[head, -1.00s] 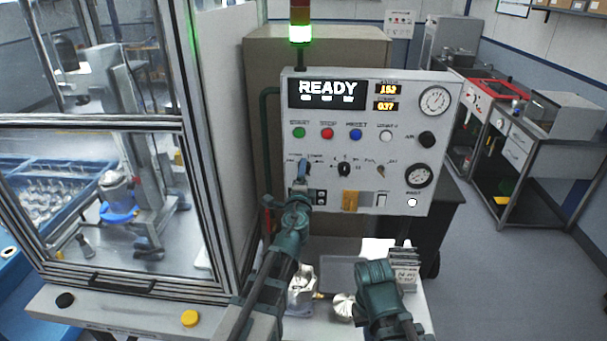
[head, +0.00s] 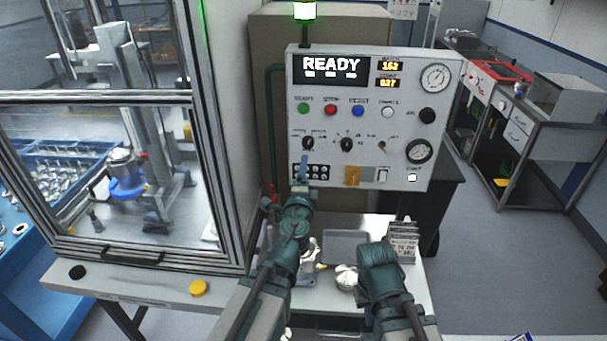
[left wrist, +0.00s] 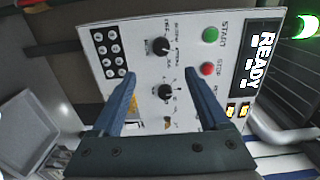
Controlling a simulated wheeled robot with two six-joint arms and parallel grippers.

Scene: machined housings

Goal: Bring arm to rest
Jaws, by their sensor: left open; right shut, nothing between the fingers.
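The control panel (head: 330,125) stands upright with a lit READY display. My left gripper (head: 303,168) is in front of its lower left part, just below the left black knob (head: 308,143). In the left wrist view my left gripper (left wrist: 160,95) is open, its two blue fingers apart and nothing between them. The left knob (left wrist: 160,46) and a middle knob (left wrist: 165,91) show beyond the fingers. My right gripper (head: 378,255) is low over the small table, right of the left arm. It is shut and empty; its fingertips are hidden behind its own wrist.
A grey tray (head: 345,243), a round metal part (head: 346,277) and a rack of plates (head: 403,238) are on the small table (head: 418,290). A glazed machine enclosure (head: 110,170) stands at left. Open floor (head: 490,260) lies at right.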

